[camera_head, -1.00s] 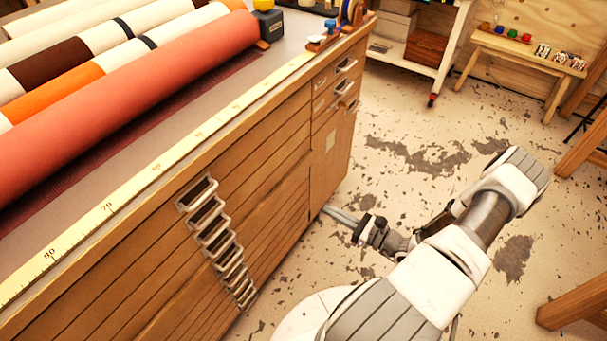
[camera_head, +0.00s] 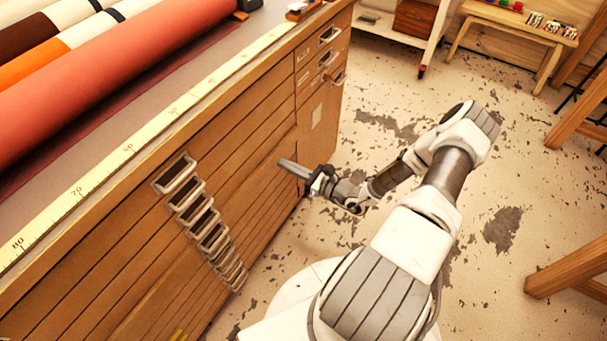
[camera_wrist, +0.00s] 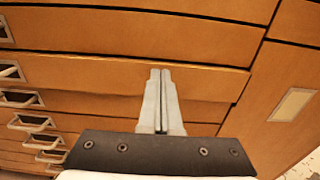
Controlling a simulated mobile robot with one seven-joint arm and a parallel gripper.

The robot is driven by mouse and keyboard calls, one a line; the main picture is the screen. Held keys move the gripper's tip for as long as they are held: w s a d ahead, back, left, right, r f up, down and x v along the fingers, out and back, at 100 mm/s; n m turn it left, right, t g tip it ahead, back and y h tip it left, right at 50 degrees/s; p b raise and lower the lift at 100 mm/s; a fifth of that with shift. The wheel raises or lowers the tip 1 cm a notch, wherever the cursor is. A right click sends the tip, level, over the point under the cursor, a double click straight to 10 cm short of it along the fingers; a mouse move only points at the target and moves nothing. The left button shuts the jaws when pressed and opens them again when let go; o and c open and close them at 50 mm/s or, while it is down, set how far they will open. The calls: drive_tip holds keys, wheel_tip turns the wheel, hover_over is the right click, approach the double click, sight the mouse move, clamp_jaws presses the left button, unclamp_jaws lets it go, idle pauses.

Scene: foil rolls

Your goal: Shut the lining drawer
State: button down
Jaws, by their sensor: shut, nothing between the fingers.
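The wooden cabinet (camera_head: 240,135) has a stack of wide drawers with metal-framed handles. No readable label shows which is the lining drawer. In the wrist view one wide drawer front (camera_wrist: 90,74) appears to stand out slightly from its neighbours, with its right end showing near the side panel. My gripper (camera_head: 284,163) is shut and empty, pointing at the right part of the wide drawers.
Smaller drawers with handles (camera_head: 329,35) and a door with a pale label (camera_head: 317,115) are at the cabinet's right end. Fabric rolls (camera_head: 110,80) and a yellow ruler strip (camera_head: 130,147) lie on top. Speckled floor (camera_head: 400,100) is open to the right.

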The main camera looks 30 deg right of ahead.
drive_tip(key=shift+x, duration=1.15)
drive_tip(key=shift+w, duration=0.15)
